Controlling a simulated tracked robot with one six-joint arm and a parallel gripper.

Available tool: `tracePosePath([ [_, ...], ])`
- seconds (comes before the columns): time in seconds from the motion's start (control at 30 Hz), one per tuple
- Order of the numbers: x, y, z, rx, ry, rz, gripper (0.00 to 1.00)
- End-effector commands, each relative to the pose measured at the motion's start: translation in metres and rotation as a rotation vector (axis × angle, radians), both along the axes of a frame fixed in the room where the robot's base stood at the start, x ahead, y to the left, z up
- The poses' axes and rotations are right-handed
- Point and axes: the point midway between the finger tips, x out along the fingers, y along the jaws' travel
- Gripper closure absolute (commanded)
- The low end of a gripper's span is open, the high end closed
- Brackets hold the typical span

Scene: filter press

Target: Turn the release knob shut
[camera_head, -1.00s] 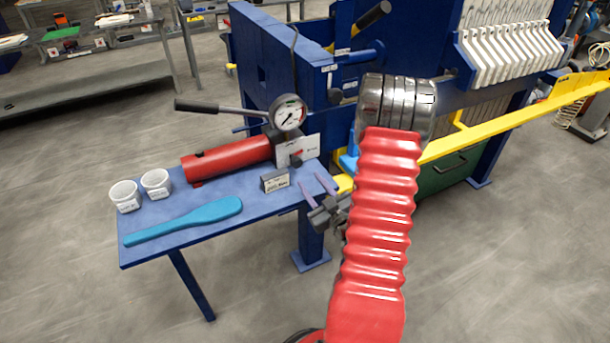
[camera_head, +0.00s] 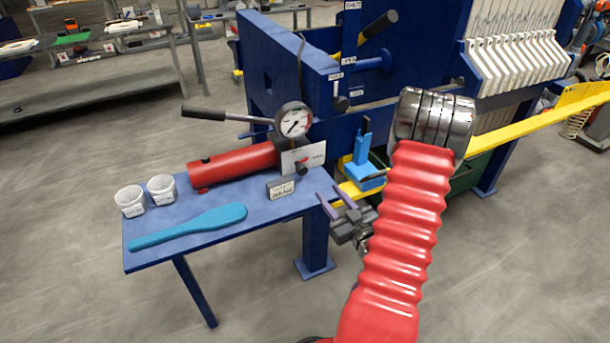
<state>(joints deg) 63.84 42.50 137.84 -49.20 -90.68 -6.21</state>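The knob's turn position is too small to read.
A small label stand (camera_head: 281,188) sits on the table near the knob. A blue paddle (camera_head: 190,226) and two white cups (camera_head: 130,201) lie further left. The pump lever (camera_head: 225,115) sticks out left. The blue press frame, a blue object (camera_head: 363,165) and a yellow rail (camera_head: 520,115) are behind.

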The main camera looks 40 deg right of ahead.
Motion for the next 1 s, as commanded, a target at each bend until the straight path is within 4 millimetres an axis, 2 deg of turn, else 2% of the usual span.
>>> tracePosePath([
  [0.3, 0.005, 0.009, -0.002, 0.281, -0.051, 0.094, 0.65],
  [0.77, 0.007, 0.009, -0.002, 0.301, -0.055, 0.093, 0.65],
  [1.0, 0.026, 0.007, -0.002, 0.299, -0.056, 0.095, 0.65],
])
